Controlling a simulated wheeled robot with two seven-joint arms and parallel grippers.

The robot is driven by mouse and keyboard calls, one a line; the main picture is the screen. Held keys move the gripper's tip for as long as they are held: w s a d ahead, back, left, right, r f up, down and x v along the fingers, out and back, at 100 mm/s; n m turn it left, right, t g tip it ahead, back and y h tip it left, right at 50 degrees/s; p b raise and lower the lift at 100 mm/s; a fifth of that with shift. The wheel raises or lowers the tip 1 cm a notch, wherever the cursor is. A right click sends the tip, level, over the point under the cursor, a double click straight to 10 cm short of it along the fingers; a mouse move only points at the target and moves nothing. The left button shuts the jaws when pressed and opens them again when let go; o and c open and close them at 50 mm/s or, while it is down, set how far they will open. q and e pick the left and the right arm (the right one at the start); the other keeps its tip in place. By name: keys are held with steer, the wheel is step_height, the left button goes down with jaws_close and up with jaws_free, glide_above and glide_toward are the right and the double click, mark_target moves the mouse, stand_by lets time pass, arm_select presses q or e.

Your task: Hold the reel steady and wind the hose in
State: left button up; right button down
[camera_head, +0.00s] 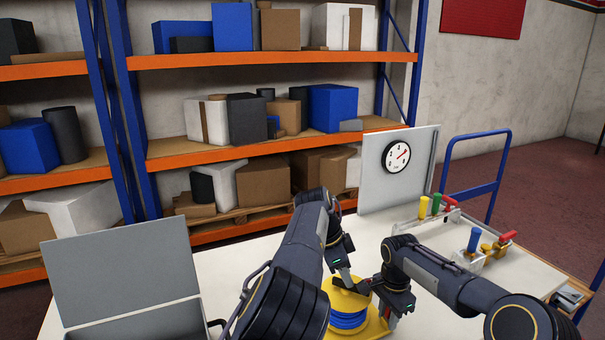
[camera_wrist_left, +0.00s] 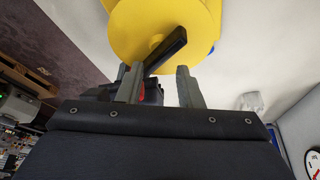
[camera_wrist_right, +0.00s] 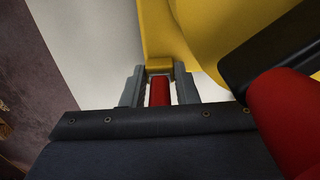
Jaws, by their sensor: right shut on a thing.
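The yellow reel (camera_head: 343,299) with blue hose (camera_head: 348,320) wound on it stands on the table, partly hidden by my arms. My left gripper (camera_head: 354,285) is over the reel's top. In the left wrist view its fingers (camera_wrist_left: 160,85) are apart, near the black crank arm (camera_wrist_left: 168,48) on the yellow reel (camera_wrist_left: 135,25). A sliver of red shows beside one finger. My right gripper (camera_head: 386,322) is low at the reel's right side. In the right wrist view its fingers (camera_wrist_right: 160,88) are shut on a red handle (camera_wrist_right: 160,93) below a yellow tab. The crank's red knob (camera_wrist_right: 285,115) is close by.
A grey open-lidded box (camera_head: 125,280) is at the table's left. A panel with a gauge (camera_head: 397,156) stands behind. Coloured valve handles (camera_head: 437,205) are at the right. Shelves with boxes stand beyond. The white table (camera_head: 235,265) is clear between box and reel.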

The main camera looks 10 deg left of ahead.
arm_select(q)
steer(key=w+v, duration=0.1)
steer(key=v, duration=0.9)
steer(key=w+d+r+n+t+h, duration=0.2)
steer(key=w+r+n+t+h, duration=0.15)
steer(key=w, duration=0.25)
steer(key=w+d+r+n+t+h, duration=0.25)
steer(key=w+t+h, duration=0.2)
steer(key=w, duration=0.25)
steer(key=w+a+n+t+y, duration=0.4)
steer(key=a+n, duration=0.3)
steer(key=a, duration=0.1)
steer(key=w+a+n+t+y, duration=0.4)
steer(key=w+a+n+t, duration=0.1)
steer(key=a+n, duration=0.3)
steer(key=shift+r+y, duration=0.3)
